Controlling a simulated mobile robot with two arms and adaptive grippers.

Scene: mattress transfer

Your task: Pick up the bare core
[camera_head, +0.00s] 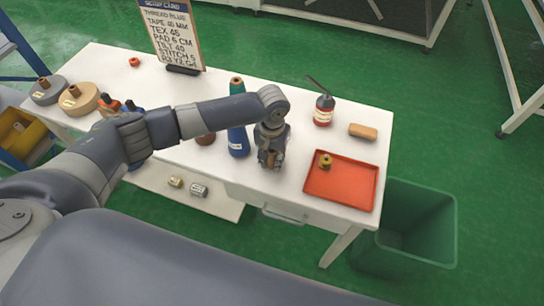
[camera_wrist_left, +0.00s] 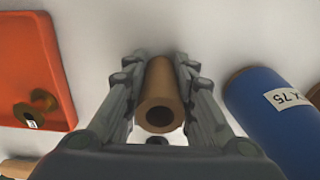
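The bare core (camera_head: 271,158) is a plain brown tube near the table's front edge, largely hidden by my left gripper in the head view. In the left wrist view the core (camera_wrist_left: 162,95) shows its open round end, between the two fingers. My left gripper (camera_head: 270,163) reaches down over it from above. Its fingers (camera_wrist_left: 160,75) lie against both sides of the core, shut on it. The core looks upright and at the tabletop; whether its lower end touches cannot be told. My right gripper is not in view.
A blue thread cone (camera_head: 238,140) stands close left of the gripper. A red tray (camera_head: 348,190) with a small brass bobbin (camera_head: 325,161) lies to the right. A green bin (camera_head: 440,230) is beyond the white table's (camera_head: 235,185) right end.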

